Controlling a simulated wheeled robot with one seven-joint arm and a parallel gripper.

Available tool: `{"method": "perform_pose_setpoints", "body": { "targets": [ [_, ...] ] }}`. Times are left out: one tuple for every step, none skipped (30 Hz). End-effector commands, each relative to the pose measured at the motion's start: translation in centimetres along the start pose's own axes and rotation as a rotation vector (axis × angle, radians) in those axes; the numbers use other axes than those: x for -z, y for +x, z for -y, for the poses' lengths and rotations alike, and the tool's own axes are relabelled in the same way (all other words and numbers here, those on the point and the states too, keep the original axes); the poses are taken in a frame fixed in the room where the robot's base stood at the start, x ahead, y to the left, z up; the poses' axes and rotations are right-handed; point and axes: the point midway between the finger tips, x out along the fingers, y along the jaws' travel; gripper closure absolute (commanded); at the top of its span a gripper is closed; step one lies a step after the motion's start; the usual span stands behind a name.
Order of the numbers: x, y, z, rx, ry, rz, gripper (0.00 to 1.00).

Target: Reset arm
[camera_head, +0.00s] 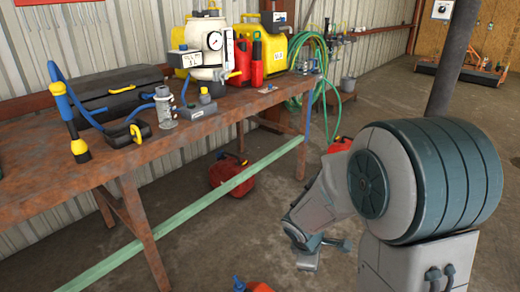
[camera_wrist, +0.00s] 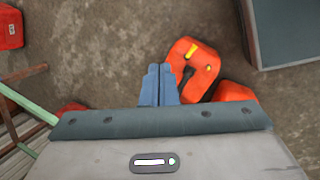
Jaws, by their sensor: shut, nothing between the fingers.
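My gripper (camera_wrist: 158,84) shows in the wrist view with its two blue-grey fingers together and nothing between them. It points down over the bare concrete floor. In the head view my arm is folded at the right, and its lower end hangs low in front of the workbench. The fingertips are hard to make out there. Orange-red cans (camera_wrist: 205,62) show just right of the fingers in the wrist view; I cannot tell their distance from the fingers.
A rusty workbench (camera_head: 70,190) with tools, a white tank (camera_head: 208,45) and yellow canisters runs along the left wall. A red can (camera_head: 230,174) stands under it. A green hose (camera_head: 312,80) hangs at its far end. A dark post (camera_head: 455,60) stands right. Open floor lies behind my arm.

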Motion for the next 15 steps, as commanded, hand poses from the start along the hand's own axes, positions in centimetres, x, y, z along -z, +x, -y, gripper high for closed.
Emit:
{"method": "perform_pose_setpoints", "body": {
  "targets": [
    [-1.6, -4.0, -0.7, -0.007, 0.105, -0.003, 1.00],
    [-2.3, -5.5, -0.7, -0.006, 0.166, -0.004, 1.00],
    [-3.2, -7.4, -0.7, -0.002, 0.249, -0.008, 1.00],
    [-3.9, -8.8, -0.6, 0.001, 0.310, -0.011, 1.00],
    [-4.5, -10.2, -0.6, 0.005, 0.371, -0.016, 1.00],
    [-5.3, -12.1, -0.4, 0.010, 0.452, -0.023, 1.00],
    [-6.0, -13.5, -0.2, 0.016, 0.511, -0.029, 1.00],
    [-6.5, -14.8, 0.0, 0.023, 0.570, -0.036, 1.00],
    [-7.2, -16.6, 0.3, 0.033, 0.648, -0.046, 1.00],
    [-7.7, -18.0, 0.5, 0.041, 0.707, -0.056, 1.00],
    [-8.2, -19.3, 0.8, 0.050, 0.764, -0.065, 1.00],
    [-8.8, -21.0, 1.2, 0.064, 0.839, -0.079, 1.00],
    [-9.1, -22.3, 1.5, 0.075, 0.894, -0.090, 1.00],
    [-9.5, -23.5, 1.8, 0.087, 0.946, -0.102, 1.00],
    [-9.8, -24.9, 2.2, 0.102, 1.011, -0.118, 1.00]
  ]
}}
